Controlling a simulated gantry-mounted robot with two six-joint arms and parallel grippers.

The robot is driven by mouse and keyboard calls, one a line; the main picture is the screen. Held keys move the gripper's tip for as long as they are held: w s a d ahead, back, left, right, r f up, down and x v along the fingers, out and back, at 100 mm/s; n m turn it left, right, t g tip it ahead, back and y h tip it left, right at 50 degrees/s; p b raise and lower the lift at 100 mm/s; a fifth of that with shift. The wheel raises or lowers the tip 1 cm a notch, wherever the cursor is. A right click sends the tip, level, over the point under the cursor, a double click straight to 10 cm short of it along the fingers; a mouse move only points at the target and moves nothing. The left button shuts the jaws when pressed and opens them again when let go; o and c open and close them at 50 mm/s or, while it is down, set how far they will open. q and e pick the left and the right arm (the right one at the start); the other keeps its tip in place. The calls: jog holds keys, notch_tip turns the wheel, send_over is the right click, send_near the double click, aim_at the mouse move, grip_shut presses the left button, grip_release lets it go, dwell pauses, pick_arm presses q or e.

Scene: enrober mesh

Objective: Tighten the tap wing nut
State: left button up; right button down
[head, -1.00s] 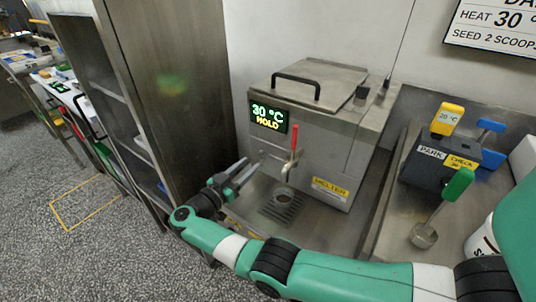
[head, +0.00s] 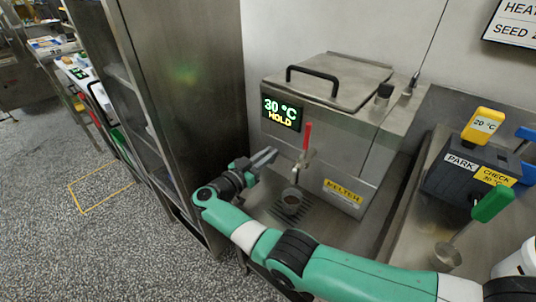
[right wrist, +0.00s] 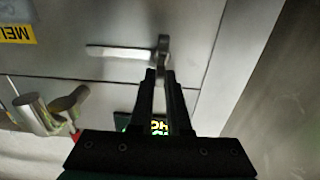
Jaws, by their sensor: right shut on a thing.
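The wing nut (right wrist: 163,46) is a small grey metal piece on the melter's front face, at the end of a pale metal bar (right wrist: 115,52) in the right wrist view. My right gripper (right wrist: 160,74) is shut on its near wing. In the head view the right gripper (head: 274,154) is at the melter's front, left of the tap, and its fingers hide the nut. The tap (head: 301,165) has a red lever (head: 307,136) standing upright; the tap also shows in the right wrist view (right wrist: 50,110). My left gripper is not in view.
The melter (head: 340,135) shows "30 °C HOLD". A steel cabinet (head: 180,80) stands close on the left. A park block (head: 455,180), a green-handled scoop (head: 492,204) and a white tub (head: 520,262) are at right.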

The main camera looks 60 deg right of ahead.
jog(key=shift+s+m, duration=0.1)
jog(key=shift+m, duration=0.2)
jog(key=m, duration=0.6)
jog(key=shift+s+a+f+p, duration=0.1)
jog(key=shift+s+f+p, duration=0.05)
jog(key=shift+s+p, duration=0.25)
jog(key=shift+s+m, duration=0.1)
jog(key=shift+m, duration=0.3)
jog(key=shift+s+f+m+b, duration=0.15)
jog(key=shift+f+m, duration=0.1)
jog(key=shift+m, duration=0.95)
jog(key=shift+s+f+m+b, duration=0.1)
jog(key=shift+f+m+b, duration=0.1)
jog(key=shift+m, duration=1)
jog(key=shift+s+a+f+m, duration=0.1)
jog(key=shift+f+m, duration=0.2)
jog(key=shift+m, duration=1.1)
jog(key=shift+f+m, duration=0.25)
jog(key=shift+m, duration=1.15)
